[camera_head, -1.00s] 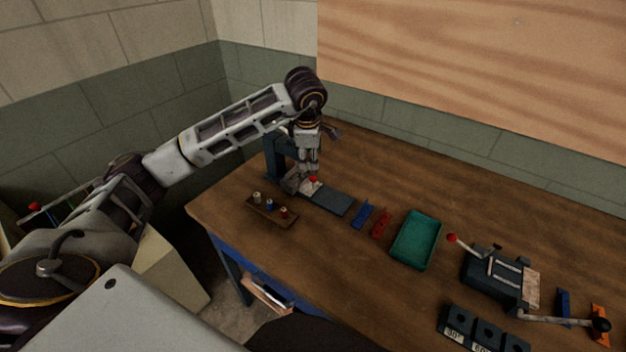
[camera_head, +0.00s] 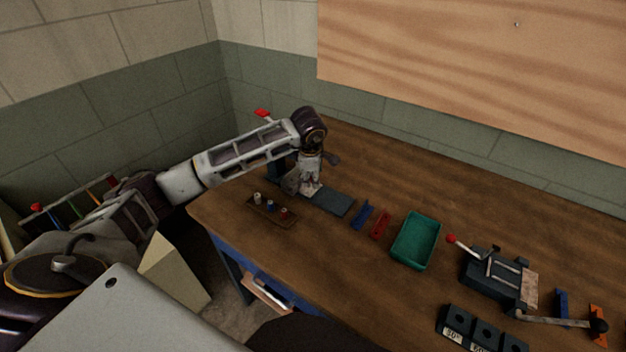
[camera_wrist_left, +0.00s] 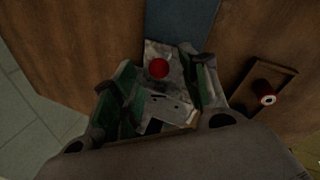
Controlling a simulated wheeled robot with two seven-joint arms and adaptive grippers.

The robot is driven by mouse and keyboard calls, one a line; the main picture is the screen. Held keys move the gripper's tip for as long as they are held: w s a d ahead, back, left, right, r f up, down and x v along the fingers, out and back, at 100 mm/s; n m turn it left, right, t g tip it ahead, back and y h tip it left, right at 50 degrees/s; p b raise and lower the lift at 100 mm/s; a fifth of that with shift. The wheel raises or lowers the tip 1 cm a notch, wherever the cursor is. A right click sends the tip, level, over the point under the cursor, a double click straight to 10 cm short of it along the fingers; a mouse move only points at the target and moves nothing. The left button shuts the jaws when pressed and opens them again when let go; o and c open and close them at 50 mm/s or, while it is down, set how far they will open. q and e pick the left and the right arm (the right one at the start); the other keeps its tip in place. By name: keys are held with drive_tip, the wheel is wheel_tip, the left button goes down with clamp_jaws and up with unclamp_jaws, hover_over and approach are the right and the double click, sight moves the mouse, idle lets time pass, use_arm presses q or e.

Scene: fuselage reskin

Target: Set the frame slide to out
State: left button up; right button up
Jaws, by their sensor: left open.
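A pale metal plate with a round red knob (camera_wrist_left: 159,68) lies at the near end of a blue-grey strip (camera_wrist_left: 181,20) in the left wrist view; I take this for the frame slide. In the head view the strip (camera_head: 333,203) lies flat on the bench, and my gripper hides most of the plate and the knob. My left gripper (camera_head: 311,188) is open, low over the plate. In the left wrist view its fingers (camera_wrist_left: 160,92) stand on either side of the plate, with the knob just beyond their middle. Contact cannot be told. My right gripper is out of view.
A small wooden rack (camera_head: 272,212) with several coloured pegs stands close to the gripper. Blue (camera_head: 362,215) and red (camera_head: 381,224) blocks and a green tray (camera_head: 416,240) lie to the right. A clamp device (camera_head: 493,275) is farther right. The back bench is clear.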

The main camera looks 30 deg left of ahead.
use_arm(q)
drive_tip(key=shift+x, duration=1.85)
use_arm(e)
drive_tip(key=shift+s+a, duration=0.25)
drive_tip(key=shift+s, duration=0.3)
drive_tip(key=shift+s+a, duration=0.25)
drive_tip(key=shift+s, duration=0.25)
